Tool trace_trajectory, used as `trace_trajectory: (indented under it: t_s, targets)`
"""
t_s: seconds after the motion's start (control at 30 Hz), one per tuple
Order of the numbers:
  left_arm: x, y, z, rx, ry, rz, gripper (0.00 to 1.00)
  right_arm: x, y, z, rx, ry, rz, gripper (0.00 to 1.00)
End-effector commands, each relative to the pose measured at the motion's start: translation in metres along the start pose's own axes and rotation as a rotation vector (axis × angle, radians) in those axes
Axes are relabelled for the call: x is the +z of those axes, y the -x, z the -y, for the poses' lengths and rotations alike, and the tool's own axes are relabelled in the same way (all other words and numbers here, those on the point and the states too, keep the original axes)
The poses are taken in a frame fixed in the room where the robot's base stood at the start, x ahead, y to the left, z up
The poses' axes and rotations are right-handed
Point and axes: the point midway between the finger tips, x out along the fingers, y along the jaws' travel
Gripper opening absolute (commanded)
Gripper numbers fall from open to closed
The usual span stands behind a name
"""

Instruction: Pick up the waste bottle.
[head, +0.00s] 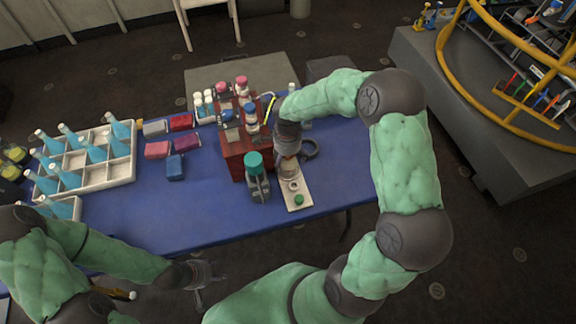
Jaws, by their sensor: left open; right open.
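A grey bottle with a teal cap (254,163) stands upright on the blue table, in front of the red-brown rack. I cannot read a label, so I cannot tell whether it is the waste bottle. My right gripper (289,163) points down just right of that bottle, over the back of a pale board (297,198). A small brownish vessel shows at its fingers, which partly hide it; I cannot tell whether they touch it. My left gripper (204,284) is open and empty, low in front of the table's front edge.
The red-brown rack (234,156) holds several capped bottles. A white crate (122,170) of blue bottles stands at the left, with small coloured boxes (176,167) beside it. A dark ring (310,149) lies right of my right gripper. The front middle of the blue table (200,215) is clear.

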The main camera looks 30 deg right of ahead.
Motion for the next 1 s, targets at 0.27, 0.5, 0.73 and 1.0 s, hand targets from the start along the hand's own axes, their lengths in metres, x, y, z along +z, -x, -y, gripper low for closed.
trace_trajectory:
  t_s: [0.27,0.5,0.73,1.0]
  targets:
    - [0.000,0.001,0.000,0.000,0.000,0.000,0.51,0.000,0.001,0.000,-0.001,0.000,0.000,0.51]
    - [0.000,0.001,0.000,0.000,0.000,0.000,0.51,0.000,0.001,0.000,-0.001,0.000,0.000,0.19]
    - [0.000,0.001,0.000,0.000,0.000,0.000,0.51,0.000,0.002,0.000,0.000,0.000,0.000,0.19]
    - [0.000,0.008,-0.003,0.000,0.000,0.000,0.51,0.000,0.026,0.001,-0.004,0.000,0.000,0.19]
